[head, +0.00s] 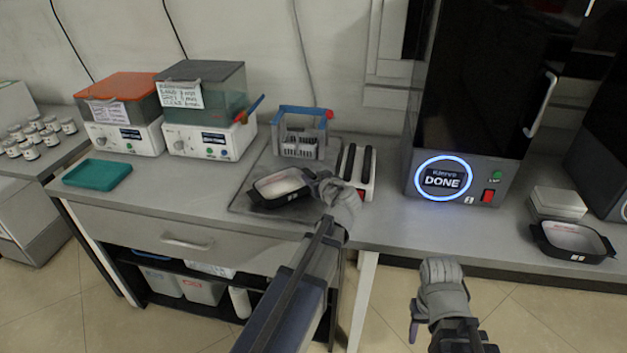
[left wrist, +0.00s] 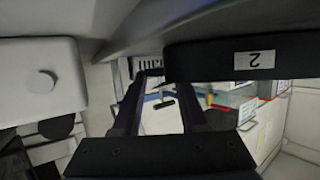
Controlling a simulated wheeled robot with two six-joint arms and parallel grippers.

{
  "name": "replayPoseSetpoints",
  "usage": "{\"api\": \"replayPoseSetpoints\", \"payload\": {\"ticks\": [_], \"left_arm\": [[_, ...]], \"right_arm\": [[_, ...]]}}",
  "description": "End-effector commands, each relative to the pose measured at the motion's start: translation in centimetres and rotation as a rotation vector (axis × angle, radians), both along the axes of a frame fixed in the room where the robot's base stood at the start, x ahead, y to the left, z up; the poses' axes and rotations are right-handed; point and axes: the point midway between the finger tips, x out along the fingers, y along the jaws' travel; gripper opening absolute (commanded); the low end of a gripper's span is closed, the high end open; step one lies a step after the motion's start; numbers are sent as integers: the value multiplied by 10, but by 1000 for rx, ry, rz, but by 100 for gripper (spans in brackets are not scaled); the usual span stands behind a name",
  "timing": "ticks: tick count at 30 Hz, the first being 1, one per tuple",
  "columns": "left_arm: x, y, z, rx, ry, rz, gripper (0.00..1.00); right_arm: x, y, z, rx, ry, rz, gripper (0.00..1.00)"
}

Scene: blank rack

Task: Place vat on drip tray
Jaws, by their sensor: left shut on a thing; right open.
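The black vat (head: 279,186) with a pale inside is at the front part of the dark grey drip tray (head: 262,163) on the left bench. My left gripper (head: 315,183) is shut on the vat's right end. The vat looks level; I cannot tell whether it touches the tray. In the left wrist view the vat's dark wall with a "2" label (left wrist: 225,62) shows beside the fingers. A second black vat (head: 573,240) sits on the right of the bench. My right gripper (head: 430,312) is open and empty, low in front of the bench.
A blue-handled basket (head: 300,135) stands at the back of the tray. A white rack with black slots (head: 357,172) is close to the right of my left gripper. A machine reading DONE (head: 443,180) stands further right. A teal tray (head: 97,174) lies at the left.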

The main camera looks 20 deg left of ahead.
Motion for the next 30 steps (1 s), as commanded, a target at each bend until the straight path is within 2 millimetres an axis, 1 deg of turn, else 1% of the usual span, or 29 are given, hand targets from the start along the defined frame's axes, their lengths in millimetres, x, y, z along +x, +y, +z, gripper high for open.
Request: {"api": "replayPoseSetpoints", "payload": {"ticks": [3,4,11,20,23,26,30], "left_arm": [[0,0,-2,2,1,-1,0],[0,0,-1,0,0,0,46],[0,0,-1,1,1,0,72],[0,0,2,1,1,0,72],[-9,-8,6,1,1,-2,72],[-21,-20,14,1,1,-4,72],[-41,-41,24,1,1,-5,72]], "right_arm": [[0,0,-2,0,0,0,50],[0,0,-1,0,0,0,50],[0,0,-1,0,0,0,50],[0,0,2,0,0,0,50],[0,0,6,0,0,0,50],[0,0,14,0,0,0,50],[0,0,24,0,0,0,50]]}}
